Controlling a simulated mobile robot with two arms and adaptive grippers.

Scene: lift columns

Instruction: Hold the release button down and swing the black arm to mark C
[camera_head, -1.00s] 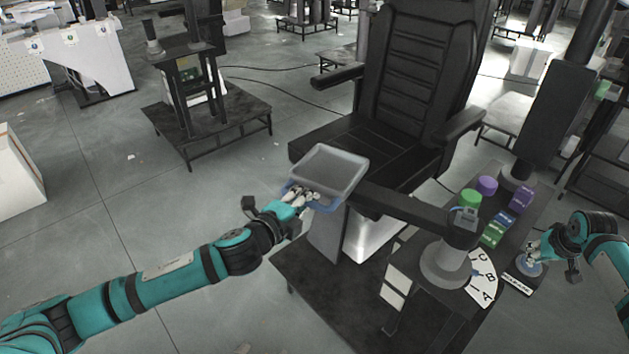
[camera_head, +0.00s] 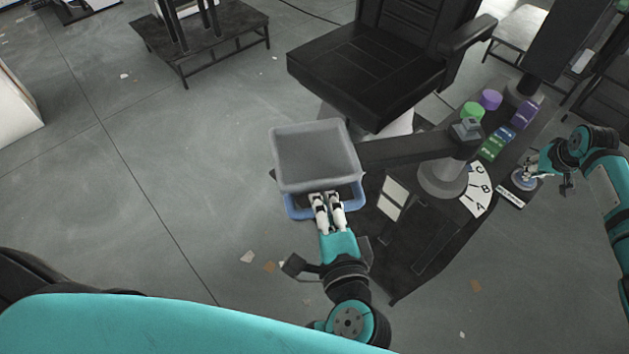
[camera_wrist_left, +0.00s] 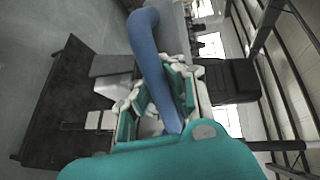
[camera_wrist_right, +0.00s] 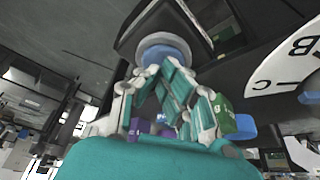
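The black arm (camera_head: 408,150) reaches left from a grey post (camera_head: 443,180) and bears a grey tray (camera_head: 315,155) with a blue handle (camera_head: 294,205) below its near edge. My left gripper (camera_head: 326,200) is shut around this handle; the blue bar (camera_wrist_left: 150,50) runs between its fingers in the left wrist view. White dial marks A, B and C (camera_head: 478,190) fan out beside the post; I cannot tell the pointer's exact reading. My right gripper (camera_head: 526,174) has its fingertips drawn together on the round blue release button (camera_wrist_right: 165,52) in its grey ring, partly hiding it; how deep it is pressed is unclear.
A black chair (camera_head: 365,70) stands behind the arm. Green (camera_head: 472,111) and purple (camera_head: 490,99) pieces and small boxes (camera_head: 492,146) lie on the dark stand behind the dial. Open grey floor (camera_head: 180,190) lies to the left and in front of the tray.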

